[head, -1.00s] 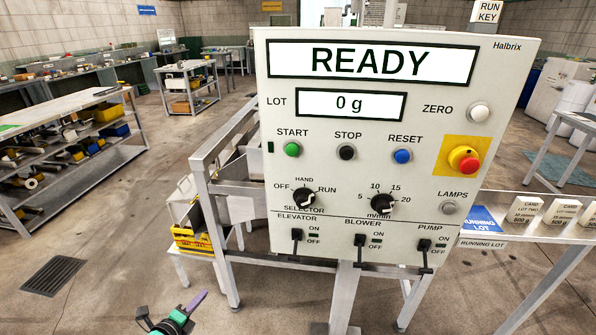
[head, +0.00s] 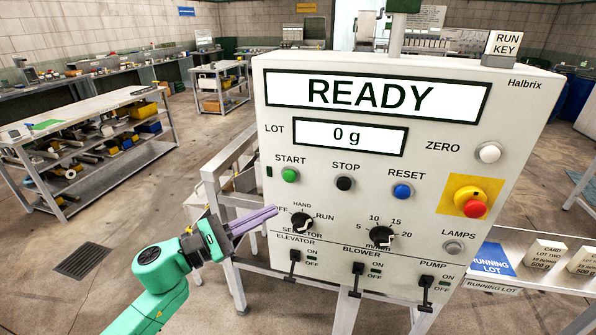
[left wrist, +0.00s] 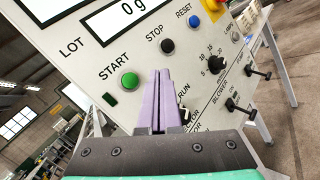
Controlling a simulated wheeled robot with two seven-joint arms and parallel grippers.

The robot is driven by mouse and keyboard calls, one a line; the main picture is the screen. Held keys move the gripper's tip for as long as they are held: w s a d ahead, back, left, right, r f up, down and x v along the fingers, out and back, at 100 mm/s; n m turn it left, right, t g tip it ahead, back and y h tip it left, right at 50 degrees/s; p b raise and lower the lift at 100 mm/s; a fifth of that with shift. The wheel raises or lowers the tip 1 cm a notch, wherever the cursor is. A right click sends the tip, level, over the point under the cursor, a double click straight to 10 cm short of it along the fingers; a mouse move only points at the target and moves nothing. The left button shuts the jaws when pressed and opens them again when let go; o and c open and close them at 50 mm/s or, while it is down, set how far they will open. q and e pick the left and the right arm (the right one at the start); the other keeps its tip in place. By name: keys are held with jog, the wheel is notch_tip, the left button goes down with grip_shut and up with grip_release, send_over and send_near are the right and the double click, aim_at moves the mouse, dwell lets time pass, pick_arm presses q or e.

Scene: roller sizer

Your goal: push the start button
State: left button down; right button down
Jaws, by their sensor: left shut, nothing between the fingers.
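The green start button (head: 289,175) sits at the left of the button row on the pale control panel (head: 450,110), under the word START. It also shows in the left wrist view (left wrist: 130,81), just left of my fingertips. My left gripper (head: 274,212) is shut and empty, its purple fingers side by side. In the head view its tips are below and left of the start button, near the selector knob (head: 302,222). I cannot tell whether they touch the panel. The display (head: 375,95) reads READY. My right gripper is not in view.
The black stop button (head: 344,183), blue reset button (head: 402,191) and red emergency button (head: 474,208) on yellow lie to the right. Several levers (head: 357,278) stick out along the bottom. A metal frame (head: 215,190) stands behind the panel's left side.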

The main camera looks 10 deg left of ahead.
aim_at(290, 176)
pick_arm(q)
jog(key=shift+m, duration=0.5)
jog(key=w, duration=0.5)
jog(key=w+d, duration=0.1)
jog(key=w, duration=0.2)
jog(key=shift+w+r+b, duration=0.15)
jog(key=shift+r+b, duration=0.2)
dwell(1.5)
jog(key=shift+w+b, duration=0.45)
jog(key=shift+b, duration=0.25)
